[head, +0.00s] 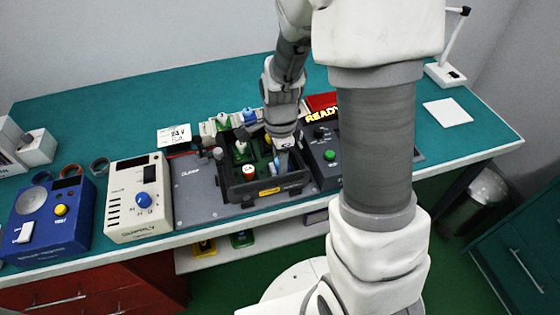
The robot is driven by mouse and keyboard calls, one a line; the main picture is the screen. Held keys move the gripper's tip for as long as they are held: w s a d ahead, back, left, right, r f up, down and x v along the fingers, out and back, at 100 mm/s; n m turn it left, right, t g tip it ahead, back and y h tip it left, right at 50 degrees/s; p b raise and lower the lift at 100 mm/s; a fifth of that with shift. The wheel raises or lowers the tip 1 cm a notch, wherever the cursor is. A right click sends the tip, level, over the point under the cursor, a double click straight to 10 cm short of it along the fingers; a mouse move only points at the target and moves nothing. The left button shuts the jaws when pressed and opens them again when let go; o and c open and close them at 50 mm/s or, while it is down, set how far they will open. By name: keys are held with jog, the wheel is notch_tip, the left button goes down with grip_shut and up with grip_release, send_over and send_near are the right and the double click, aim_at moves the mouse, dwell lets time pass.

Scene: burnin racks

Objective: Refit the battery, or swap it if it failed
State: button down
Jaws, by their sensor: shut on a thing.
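My gripper (284,157) points down into the right part of a black open fixture (237,192) on the bench. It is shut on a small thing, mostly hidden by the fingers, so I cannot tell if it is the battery. A light-blue piece (276,165) shows at the fingers. A white-topped cylinder with an orange-red band (249,172) stands upright in the front left of the fixture. A green part with a white top (241,149) stands behind it. A yellow label (269,191) is on the front wall.
Left of the fixture are a grey plate (196,192), a cream supply box (138,205) with a blue knob, and a blue tester (52,222) with a yellow button.

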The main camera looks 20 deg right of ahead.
jog(key=shift+f, duration=0.15)
dwell(0.8)
jog(key=c, duration=0.6)
grip_release()
jog(key=shift+o, duration=1.2)
jog(key=shift+s+f, duration=0.1)
jog(key=shift+s, duration=0.05)
jog(key=shift+r+p, duration=2)
jog(key=shift+r, duration=0.65)
jog(key=shift+r+p, duration=1.7)
jog(key=shift+r, duration=0.35)
